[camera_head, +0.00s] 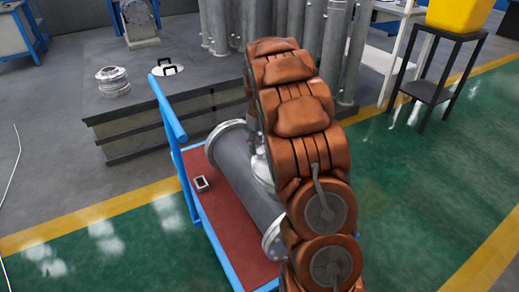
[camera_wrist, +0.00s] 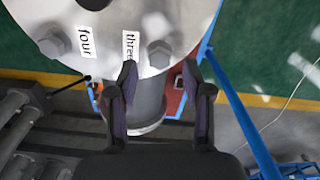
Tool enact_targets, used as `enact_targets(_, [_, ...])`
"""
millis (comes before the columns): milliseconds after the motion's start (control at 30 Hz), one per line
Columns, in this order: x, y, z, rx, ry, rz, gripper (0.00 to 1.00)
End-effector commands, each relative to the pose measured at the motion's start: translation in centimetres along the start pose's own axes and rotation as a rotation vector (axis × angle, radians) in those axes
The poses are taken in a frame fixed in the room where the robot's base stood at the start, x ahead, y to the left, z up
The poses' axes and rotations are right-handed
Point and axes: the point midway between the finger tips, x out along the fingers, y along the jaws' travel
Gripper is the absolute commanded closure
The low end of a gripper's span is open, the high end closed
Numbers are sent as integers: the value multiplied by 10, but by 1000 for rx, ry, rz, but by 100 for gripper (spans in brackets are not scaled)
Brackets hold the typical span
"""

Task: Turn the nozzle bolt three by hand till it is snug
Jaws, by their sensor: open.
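In the wrist view, a pale metal flange face (camera_wrist: 115,30) carries printed labels reading "four" and "three". A hex bolt head (camera_wrist: 160,53) sits just right of the "three" label (camera_wrist: 130,50). Another bolt head (camera_wrist: 53,43) sits left of the "four" label (camera_wrist: 84,40). My gripper (camera_wrist: 159,70) is open and empty. Its two dark fingertips lie either side of the bolt by "three" in the picture; I cannot tell whether they touch it. In the head view, the grey shell (camera_head: 238,170) lies on a cart; my orange arm hides the gripper and part of the nozzle.
The cart has a red top (camera_head: 235,232) and a blue handle rail (camera_head: 168,108). A small open box (camera_head: 201,184) sits on it, left of the shell. A grey platform (camera_head: 165,88) stands behind, with a flanged part (camera_head: 113,81) on it.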

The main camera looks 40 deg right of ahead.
Motion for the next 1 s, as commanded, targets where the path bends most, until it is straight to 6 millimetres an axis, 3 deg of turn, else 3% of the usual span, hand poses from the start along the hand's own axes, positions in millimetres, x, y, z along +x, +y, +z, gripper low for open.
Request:
enact_targets(133, [15, 0, 0, 1, 0, 0, 50])
enact_targets(433, [18, 0, -1, 1, 3, 1, 50])
enact_targets(900, [18, 0, 0, 1, 2, 1, 99])
enact_targets(1000, [18, 0, 0, 1, 2, 1, 100])
